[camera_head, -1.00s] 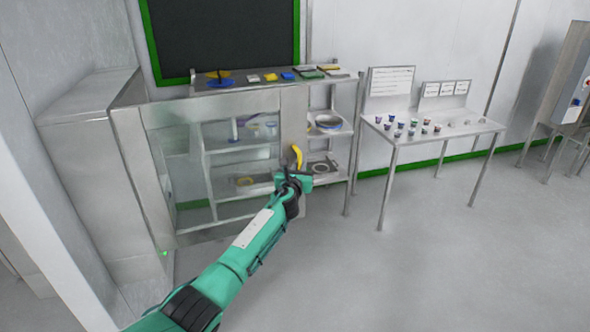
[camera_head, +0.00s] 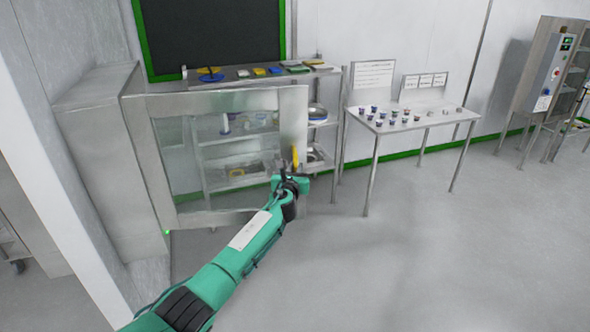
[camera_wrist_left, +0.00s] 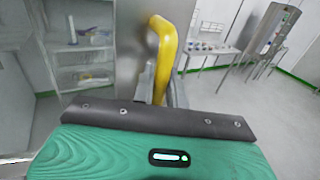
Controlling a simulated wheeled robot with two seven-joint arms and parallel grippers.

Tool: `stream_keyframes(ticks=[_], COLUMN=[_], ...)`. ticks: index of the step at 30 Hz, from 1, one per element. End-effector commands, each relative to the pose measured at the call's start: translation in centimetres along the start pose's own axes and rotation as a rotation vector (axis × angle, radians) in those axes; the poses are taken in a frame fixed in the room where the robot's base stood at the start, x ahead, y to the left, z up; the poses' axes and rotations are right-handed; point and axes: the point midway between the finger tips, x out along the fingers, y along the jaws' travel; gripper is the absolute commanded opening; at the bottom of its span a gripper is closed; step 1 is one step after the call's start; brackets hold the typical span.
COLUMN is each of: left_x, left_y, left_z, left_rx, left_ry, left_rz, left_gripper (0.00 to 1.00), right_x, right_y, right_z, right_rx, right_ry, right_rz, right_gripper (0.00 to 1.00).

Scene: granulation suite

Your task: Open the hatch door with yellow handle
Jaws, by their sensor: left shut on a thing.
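The hatch door (camera_head: 225,101) is a steel frame around a clear pane. It stands swung out from the steel housing at the left. Its yellow handle (camera_head: 295,157) sits on the door's right edge. In the left wrist view the handle (camera_wrist_left: 162,45) is a bent yellow bar running down between the fingers. My left gripper (camera_head: 291,178) is shut on the lower part of the handle. The fingertips in the left wrist view are partly hidden behind the dark gripper edge. My right gripper is not in view.
A shelf unit (camera_head: 325,125) with items stands behind the door. A steel table (camera_head: 385,128) with several small cups and signs stands right of it. A cabinet (camera_head: 545,75) is at the far right. The floor (camera_head: 420,250) in front is clear.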

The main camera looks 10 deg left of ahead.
Motion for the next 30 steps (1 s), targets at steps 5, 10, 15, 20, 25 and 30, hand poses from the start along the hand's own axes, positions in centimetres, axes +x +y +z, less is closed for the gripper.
stream_keyframes(ticks=[5, 10, 15, 20, 25, 30], left_x=[0.0, 0.0, 0.0, -0.3, -1.8, -4.0], left_y=[0.0, 0.0, 0.0, 0.0, 0.1, 0.1], left_z=[0.2, 0.1, 0.0, 0.1, 0.2, 0.1], left_rx=[0.0, 0.0, 0.0, 0.0, 0.0, 0.0], left_ry=[-0.002, -0.001, 0.0, -0.001, -0.002, -0.001], left_rz=[-0.001, -0.001, -0.001, -0.001, 0.0, -0.001], left_gripper=[0.0, 0.33, 0.33, 0.33, 0.33, 0.33], right_x=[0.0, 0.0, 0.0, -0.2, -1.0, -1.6], right_y=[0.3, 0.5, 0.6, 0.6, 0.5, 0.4], right_z=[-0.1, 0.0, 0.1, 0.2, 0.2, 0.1], right_rx=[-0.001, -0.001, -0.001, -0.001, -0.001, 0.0], right_ry=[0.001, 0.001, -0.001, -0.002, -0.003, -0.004], right_rz=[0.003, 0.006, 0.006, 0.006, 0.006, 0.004], right_gripper=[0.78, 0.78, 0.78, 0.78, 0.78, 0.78])
